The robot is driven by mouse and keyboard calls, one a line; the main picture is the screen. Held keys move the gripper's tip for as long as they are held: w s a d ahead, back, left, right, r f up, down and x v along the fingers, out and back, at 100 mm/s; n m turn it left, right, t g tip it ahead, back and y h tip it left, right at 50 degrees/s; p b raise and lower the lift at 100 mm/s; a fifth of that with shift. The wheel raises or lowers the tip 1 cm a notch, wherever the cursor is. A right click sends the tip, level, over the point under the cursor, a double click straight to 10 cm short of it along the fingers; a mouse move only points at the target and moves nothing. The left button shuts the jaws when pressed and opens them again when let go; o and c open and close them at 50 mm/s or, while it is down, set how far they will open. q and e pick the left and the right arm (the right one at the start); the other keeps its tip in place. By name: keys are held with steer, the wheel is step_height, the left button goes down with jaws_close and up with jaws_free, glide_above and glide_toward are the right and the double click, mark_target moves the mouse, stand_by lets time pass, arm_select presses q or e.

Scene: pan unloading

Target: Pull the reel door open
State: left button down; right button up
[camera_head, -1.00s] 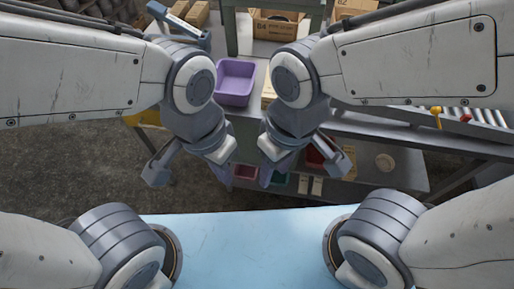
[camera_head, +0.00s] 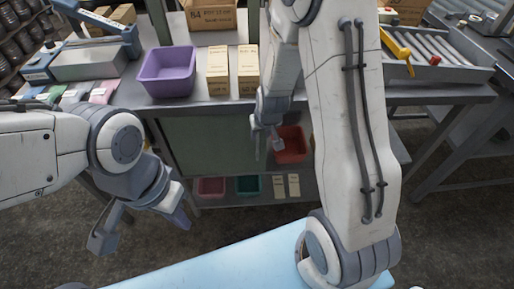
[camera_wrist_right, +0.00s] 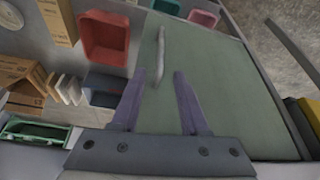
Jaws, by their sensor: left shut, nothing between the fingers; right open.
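The reel door is a flat green panel (camera_head: 208,143) under the bench in the head view; it fills the middle of the right wrist view (camera_wrist_right: 235,95). It looks closed, though its edges are partly hidden. A pale bar handle (camera_wrist_right: 160,45) stands on it. My right gripper (camera_wrist_right: 160,76) is open, with its fingertips either side of the handle's near end; contact cannot be told. In the head view my right gripper (camera_head: 267,142) is in front of the door's right part. My left gripper (camera_head: 181,217) is shut and empty, low at the left, apart from the door.
On the bench top (camera_head: 300,100) stand a purple bin (camera_head: 167,75) and two upright cartons (camera_head: 218,72). A red bin (camera_head: 290,146) is right of the door. Small bins and boxes sit on the lower shelf (camera_head: 225,202). Floor in front is free.

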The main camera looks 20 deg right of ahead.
mark_target(258, 143)
steer(key=b+x, duration=0.5)
steer(key=x, duration=0.3)
steer(key=shift+a+f+b, duration=0.1)
steer(key=shift+f+b, duration=0.2)
steer(key=shift+f, duration=0.1)
steer(key=shift+w+f, duration=0.3)
steer(key=shift+f, duration=0.05)
jaws_close()
stand_by(0.6)
